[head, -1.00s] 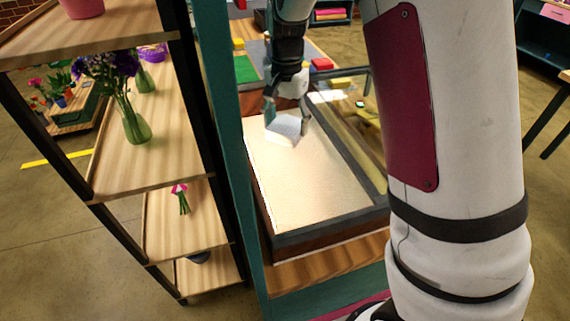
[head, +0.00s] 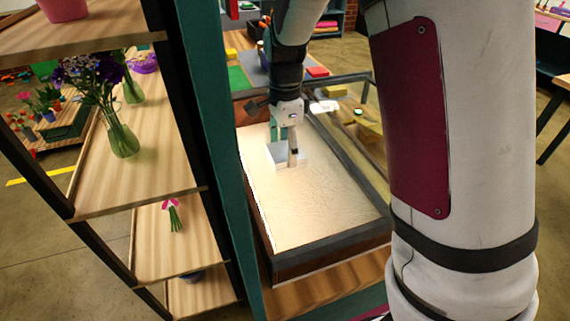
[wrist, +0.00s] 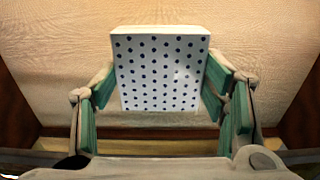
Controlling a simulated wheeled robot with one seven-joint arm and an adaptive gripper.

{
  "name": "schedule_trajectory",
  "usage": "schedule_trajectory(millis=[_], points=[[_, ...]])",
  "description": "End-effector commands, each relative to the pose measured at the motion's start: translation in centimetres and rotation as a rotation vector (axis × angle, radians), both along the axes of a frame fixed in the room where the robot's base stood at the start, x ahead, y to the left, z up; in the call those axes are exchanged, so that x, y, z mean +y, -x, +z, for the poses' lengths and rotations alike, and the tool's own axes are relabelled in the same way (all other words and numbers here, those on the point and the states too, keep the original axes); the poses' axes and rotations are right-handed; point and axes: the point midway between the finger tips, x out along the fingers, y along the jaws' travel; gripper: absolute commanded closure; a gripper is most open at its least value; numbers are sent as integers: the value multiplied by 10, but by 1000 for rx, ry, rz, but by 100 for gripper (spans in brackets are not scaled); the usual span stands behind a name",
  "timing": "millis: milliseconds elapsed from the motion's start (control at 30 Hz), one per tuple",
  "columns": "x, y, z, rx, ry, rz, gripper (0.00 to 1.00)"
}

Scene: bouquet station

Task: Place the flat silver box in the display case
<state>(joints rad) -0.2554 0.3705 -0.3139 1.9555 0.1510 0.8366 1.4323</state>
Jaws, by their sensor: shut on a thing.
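My gripper (head: 283,156) is shut on a pale box (head: 290,155), one finger on each side. In the wrist view, the box (wrist: 160,85) shows a white face with rows of dark blue dots, held between the green-padded fingers (wrist: 160,78). In the head view it looks whitish-grey, partly covered by the fingers. The display case (head: 335,238) has a dark frame, brown walls and a cream lining. The box is over the lining, toward the back left of the case. I cannot tell whether it touches the lining.
A wooden shelf (head: 150,190) with flower vases (head: 121,138) stands left of the case, behind a teal post (head: 225,150). A glazed side section (head: 352,128) with yellow items lies along the case's right. The front of the lining is bare.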

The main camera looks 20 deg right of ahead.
Motion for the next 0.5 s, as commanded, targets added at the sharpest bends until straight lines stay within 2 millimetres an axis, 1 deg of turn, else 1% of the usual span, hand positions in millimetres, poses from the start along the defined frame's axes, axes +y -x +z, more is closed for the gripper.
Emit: schedule_trajectory(millis=[33,233,400,500], points=[[0,0,-6,3,0,-1,66],[0,0,-20,2,0,-1,66],[0,1,-43,3,0,1,66],[0,0,-49,0,0,1,66]])
